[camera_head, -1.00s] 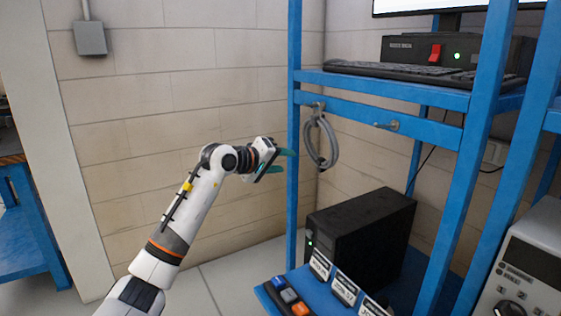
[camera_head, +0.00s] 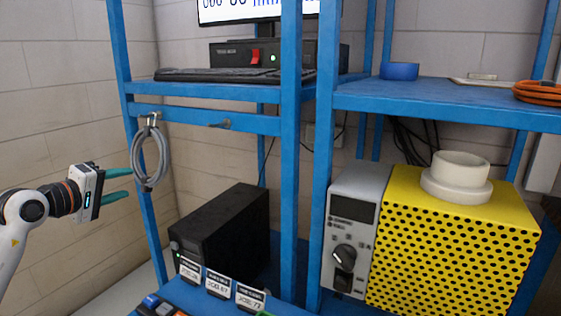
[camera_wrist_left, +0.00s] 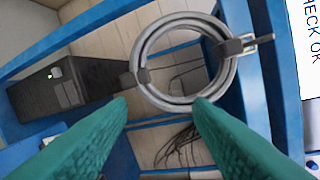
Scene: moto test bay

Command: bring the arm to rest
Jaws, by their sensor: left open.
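My left gripper (camera_head: 118,185) is at the left of the head view, its two green fingers apart and empty. The fingers point right, towards a blue rack post. A coiled grey cable (camera_head: 150,158) hangs from a hook on the rack's blue crossbar, a little beyond the fingertips. In the left wrist view the green fingers (camera_wrist_left: 162,105) stand spread, with the grey cable coil (camera_wrist_left: 186,58) ahead of them and nothing between them. Whether the fingertips touch the coil is hard to tell; they look apart from it. My right gripper is not in view.
A blue rack (camera_head: 205,120) holds a keyboard (camera_head: 225,75) and a black box with a red switch (camera_head: 255,56). A black computer case (camera_head: 230,230) stands below. A grey instrument (camera_head: 355,225) and a yellow perforated box (camera_head: 450,250) stand right. Free room lies by the left wall.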

